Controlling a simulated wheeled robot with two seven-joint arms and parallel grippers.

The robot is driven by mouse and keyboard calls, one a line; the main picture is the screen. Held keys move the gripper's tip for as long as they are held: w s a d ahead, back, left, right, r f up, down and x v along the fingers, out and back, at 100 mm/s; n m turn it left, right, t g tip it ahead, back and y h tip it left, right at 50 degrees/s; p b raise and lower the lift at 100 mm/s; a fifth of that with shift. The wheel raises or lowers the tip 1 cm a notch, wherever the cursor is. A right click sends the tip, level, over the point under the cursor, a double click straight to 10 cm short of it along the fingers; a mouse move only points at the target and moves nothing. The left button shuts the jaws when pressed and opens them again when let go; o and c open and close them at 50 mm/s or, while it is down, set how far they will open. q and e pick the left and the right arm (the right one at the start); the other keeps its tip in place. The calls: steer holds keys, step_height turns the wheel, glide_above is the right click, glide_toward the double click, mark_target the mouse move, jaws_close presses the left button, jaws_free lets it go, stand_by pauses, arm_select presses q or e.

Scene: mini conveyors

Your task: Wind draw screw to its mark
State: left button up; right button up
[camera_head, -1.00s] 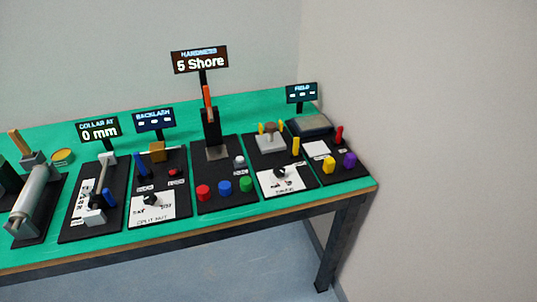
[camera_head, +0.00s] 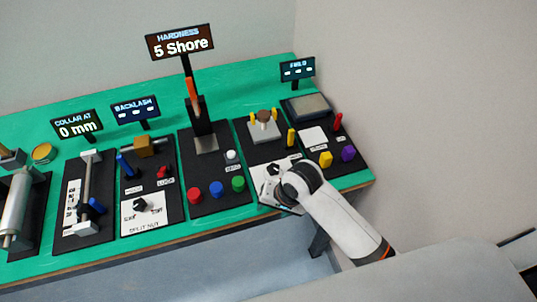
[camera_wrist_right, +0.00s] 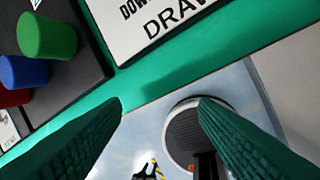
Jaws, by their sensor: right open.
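The draw-screw station is the black board with a white card (camera_head: 263,190) and a black knob (camera_head: 272,168). My white right arm comes in from the lower right and covers part of the card. In the right wrist view the card (camera_wrist_right: 170,22) shows the letters "DRAW", cut off at the top; the knob is out of that view. My right gripper (camera_wrist_right: 160,104) is open and empty, its two dark green fingers apart over the table's front edge. In the head view its fingertips are hidden. My left gripper is not in view.
Red, blue and green buttons (camera_head: 238,184) stand on the hardness board to the left. A yellow knob (camera_head: 326,159) and a purple knob (camera_head: 348,153) stand to the right. A grey block (camera_head: 263,130) with yellow pegs is behind the knob. Signs rise at the back.

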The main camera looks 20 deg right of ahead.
mark_target(274, 168)
steer(key=w+r+m, duration=0.3)
steer(key=w+r+m+g, duration=0.1)
steer(key=w+r+m, duration=0.2)
steer(key=shift+w+a+r+h+p, duration=0.2)
steer(key=shift+w+r+h+p, duration=0.1)
steer(key=shift+h, duration=0.1)
steer(key=w+d+r+m+g+h, duration=0.1)
steer(key=w+d+r+m+h, duration=0.1)
steer(key=w+d+r+m, duration=0.4)
steer(key=shift+m, duration=0.7)
steer(key=f, duration=0.3)
steer(key=a+f+p, duration=0.1)
steer(key=f, duration=0.3)
steer(key=a+f+p, duration=0.1)
steer(key=f, duration=0.2)
steer(key=shift+s+f, duration=0.25)
steer(key=shift+s, duration=0.15)
